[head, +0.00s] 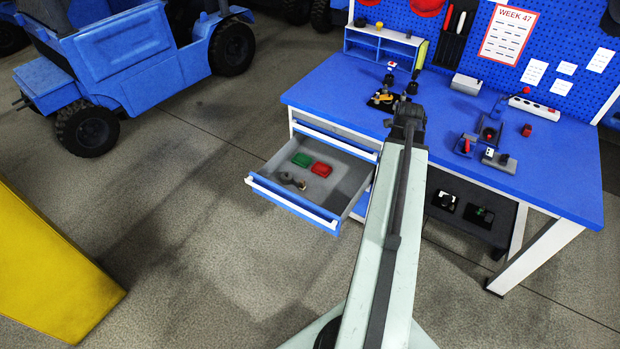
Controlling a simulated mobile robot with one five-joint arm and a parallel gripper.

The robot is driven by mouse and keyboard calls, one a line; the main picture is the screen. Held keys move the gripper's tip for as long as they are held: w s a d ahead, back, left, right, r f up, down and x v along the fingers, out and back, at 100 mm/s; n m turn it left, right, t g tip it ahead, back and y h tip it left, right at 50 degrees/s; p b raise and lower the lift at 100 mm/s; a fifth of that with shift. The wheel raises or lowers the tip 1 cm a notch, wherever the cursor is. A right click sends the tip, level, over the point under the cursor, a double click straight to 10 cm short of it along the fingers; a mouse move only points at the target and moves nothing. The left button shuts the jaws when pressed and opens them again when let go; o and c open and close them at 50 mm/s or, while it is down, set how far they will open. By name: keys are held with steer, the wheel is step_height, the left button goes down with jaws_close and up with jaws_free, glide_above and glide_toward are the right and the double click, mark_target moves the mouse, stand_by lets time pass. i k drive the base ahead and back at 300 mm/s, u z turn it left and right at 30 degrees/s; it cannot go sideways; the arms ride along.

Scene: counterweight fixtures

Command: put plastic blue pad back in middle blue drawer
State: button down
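The open blue-fronted drawer (293,202) sticks out from the left side of the workbench, below another drawer front (335,140) that looks almost shut. In it lie a green pad (302,159), a red pad (321,169) and small dark round pieces (287,178). I cannot make out a blue pad in the drawer or on the blue bench top. My arm reaches from the bottom to the bench's front edge, right of the drawer. My gripper (407,112) is at its dark far end; its fingers and anything between them cannot be made out.
The blue bench top (560,180) holds small black and red fixtures (488,132), a power strip (534,108) and a small shelf (385,45). A lower shelf (462,208) holds dark items. A blue vehicle (130,50) and yellow block (50,270) stand left; floor between is clear.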

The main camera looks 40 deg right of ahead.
mark_target(316, 196)
steer(key=z, duration=0.05)
steer(key=i, duration=1)
steer(key=u, duration=0.05)
